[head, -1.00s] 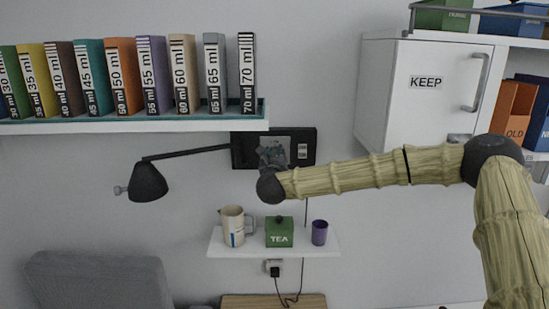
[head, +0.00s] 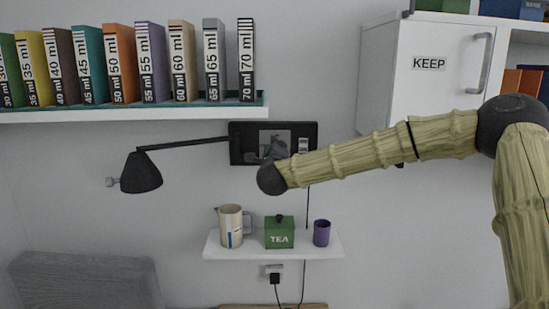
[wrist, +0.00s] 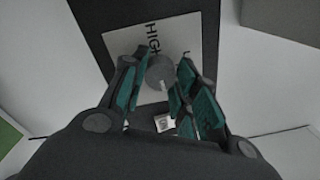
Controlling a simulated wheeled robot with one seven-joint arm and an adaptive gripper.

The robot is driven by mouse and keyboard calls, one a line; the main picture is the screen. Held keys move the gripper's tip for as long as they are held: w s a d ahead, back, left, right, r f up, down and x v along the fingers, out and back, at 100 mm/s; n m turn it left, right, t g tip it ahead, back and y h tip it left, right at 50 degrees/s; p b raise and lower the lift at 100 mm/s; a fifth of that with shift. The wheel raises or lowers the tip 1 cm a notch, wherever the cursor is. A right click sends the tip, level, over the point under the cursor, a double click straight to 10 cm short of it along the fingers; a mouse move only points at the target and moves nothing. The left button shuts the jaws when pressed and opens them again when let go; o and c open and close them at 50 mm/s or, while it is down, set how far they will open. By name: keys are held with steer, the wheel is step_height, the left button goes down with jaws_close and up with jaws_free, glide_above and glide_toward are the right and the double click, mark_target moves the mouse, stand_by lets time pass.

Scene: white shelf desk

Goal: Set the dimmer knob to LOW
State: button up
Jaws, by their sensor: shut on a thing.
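The dimmer panel (head: 240,136) is a dark rectangle on the wall below the binder shelf; my gripper (head: 268,156) is in front of its lighter plate. In the wrist view, the light plate (wrist: 124,42) reads HIGH on its left, with a partly hidden label starting with L on its right. The round grey dimmer knob (wrist: 160,70) is between my gripper's teal-padded fingers (wrist: 160,78), which are shut on it. A small pale mark shows at the knob's lower edge. A small white label (wrist: 165,122) lies below, partly covered.
A black lamp (head: 141,174) hangs left of the panel on an arm. Below, a small shelf (head: 224,253) holds a jug (head: 231,226), a green TEA box (head: 279,235) and a purple cup (head: 321,233). A white KEEP cabinet (head: 385,85) is at right.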

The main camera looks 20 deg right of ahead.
steer(key=shift+f+n+y+b, duration=0.1)
steer(key=shift+n+y+b, duration=0.5)
steer(key=shift+n, duration=3.75)
steer(key=shift+n+b, duration=1.1)
steer(key=shift+n, duration=3.25)
steer(key=o, duration=1)
steer(key=shift+d, duration=0.1)
steer(key=shift+s, duration=0.15)
steer(key=v, duration=1.1)
steer(key=shift+s+f, duration=0.25)
steer(key=shift+s, duration=0.1)
